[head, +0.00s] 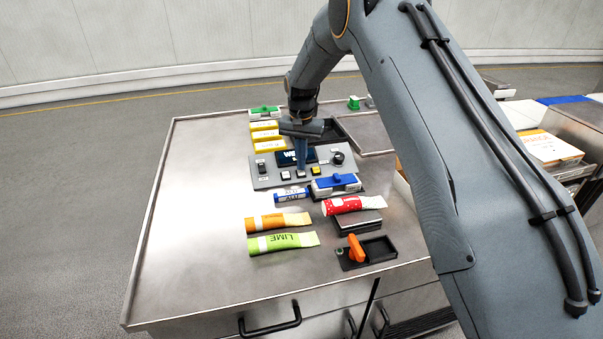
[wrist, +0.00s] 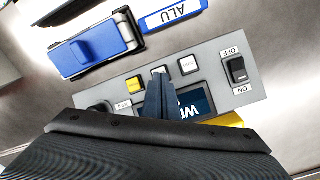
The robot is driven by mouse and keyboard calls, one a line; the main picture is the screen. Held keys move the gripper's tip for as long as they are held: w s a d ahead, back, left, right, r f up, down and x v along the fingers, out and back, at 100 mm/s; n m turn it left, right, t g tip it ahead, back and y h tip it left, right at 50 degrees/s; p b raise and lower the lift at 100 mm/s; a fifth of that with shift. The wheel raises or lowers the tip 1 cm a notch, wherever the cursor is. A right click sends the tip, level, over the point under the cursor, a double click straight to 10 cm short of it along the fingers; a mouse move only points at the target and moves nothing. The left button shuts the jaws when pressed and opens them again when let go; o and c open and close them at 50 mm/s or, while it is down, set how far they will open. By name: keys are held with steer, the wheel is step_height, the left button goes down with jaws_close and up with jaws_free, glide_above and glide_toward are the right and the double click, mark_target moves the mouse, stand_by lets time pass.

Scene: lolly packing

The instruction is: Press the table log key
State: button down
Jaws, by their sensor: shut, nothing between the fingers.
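The grey control panel (head: 267,181) lies on the steel table and also shows in the wrist view (wrist: 215,60). It has a row of three small keys: a yellow key (wrist: 133,85), a middle pale key (wrist: 159,70) and a white key (wrist: 188,65). I cannot read which is the table log key. My gripper (head: 301,168) is shut and empty, pointing down at the row. In the wrist view its fingertips (wrist: 157,78) are at the middle key and partly cover it. I cannot tell whether they touch it.
The panel also has a display (wrist: 196,101), an OFF/ON rocker switch (wrist: 237,70) and a knob (head: 338,158). A blue-topped device (head: 336,184) and a blue ALU item (head: 291,194) lie just in front. Coloured tubes lie nearer. The table's left side (head: 195,210) is clear.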

mark_target(303, 173)
steer(key=shift+f, duration=0.5)
stand_by(0.4)
step_height(303, 173, up, 7)
steer(key=p, duration=0.2)
stand_by(0.7)
steer(key=s+d+r+n, duration=0.1)
steer(key=s+d+r, duration=0.3)
steer(key=s, duration=0.5)
steer(key=s+d+r+n, duration=0.1)
steer(key=s+d, duration=0.5)
steer(key=s, duration=0.2)
steer(key=s+d+n, duration=0.1)
steer(key=s+d, duration=0.1)
steer(key=s, duration=0.8)
steer(key=s+d+t, duration=0.1)
steer(key=s+d, duration=0.2)
steer(key=s, duration=0.7)
steer(key=shift+s+f+n, duration=0.25)
steer(key=shift+s+n, duration=0.05)
steer(key=shift+n, duration=0.1)
